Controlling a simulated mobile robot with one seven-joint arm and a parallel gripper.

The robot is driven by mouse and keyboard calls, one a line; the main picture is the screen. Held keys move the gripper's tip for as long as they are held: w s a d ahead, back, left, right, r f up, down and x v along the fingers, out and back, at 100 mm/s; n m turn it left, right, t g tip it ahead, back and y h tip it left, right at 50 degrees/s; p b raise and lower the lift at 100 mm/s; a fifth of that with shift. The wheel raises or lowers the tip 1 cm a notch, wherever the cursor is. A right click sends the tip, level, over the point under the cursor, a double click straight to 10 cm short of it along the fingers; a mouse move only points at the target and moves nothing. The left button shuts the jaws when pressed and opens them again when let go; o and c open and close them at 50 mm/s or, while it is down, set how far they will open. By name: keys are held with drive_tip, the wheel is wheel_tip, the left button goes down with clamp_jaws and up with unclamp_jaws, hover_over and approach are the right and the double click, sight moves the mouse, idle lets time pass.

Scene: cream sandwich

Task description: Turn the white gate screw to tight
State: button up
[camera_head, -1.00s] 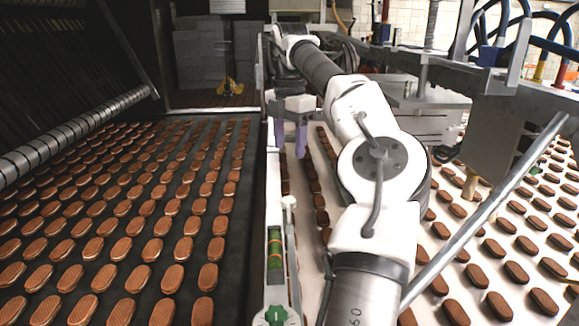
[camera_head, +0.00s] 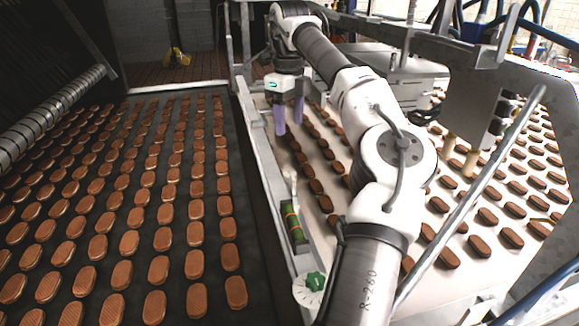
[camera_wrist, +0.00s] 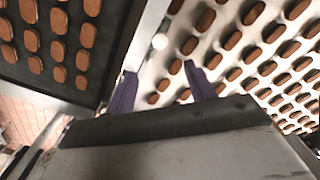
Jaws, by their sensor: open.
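The white gate screw (camera_head: 290,178) stands upright on the pale guide rail between the two conveyors, with a small round white head. In the wrist view the screw's head (camera_wrist: 159,41) appears beyond the fingertips, roughly in line with the gap between them. My gripper (camera_head: 289,122) is open and empty, its two purple fingers pointing down. It is farther along the rail than the screw and apart from it. In the wrist view my gripper (camera_wrist: 160,72) has nothing between its fingers.
A green level-like piece (camera_head: 293,226) and a green knob on a white dial (camera_head: 315,282) sit nearer on the rail. Brown biscuits cover the dark conveyor (camera_head: 255,270) at left and the white belt at right. A metal bar (camera_head: 470,190) slants across the right side.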

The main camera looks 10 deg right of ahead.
sight(290, 173)
wheel_tip(290, 173, down, 14)
drive_tip(key=shift+r+p, duration=0.1)
drive_tip(key=shift+p, duration=1.1)
drive_tip(key=c, duration=1)
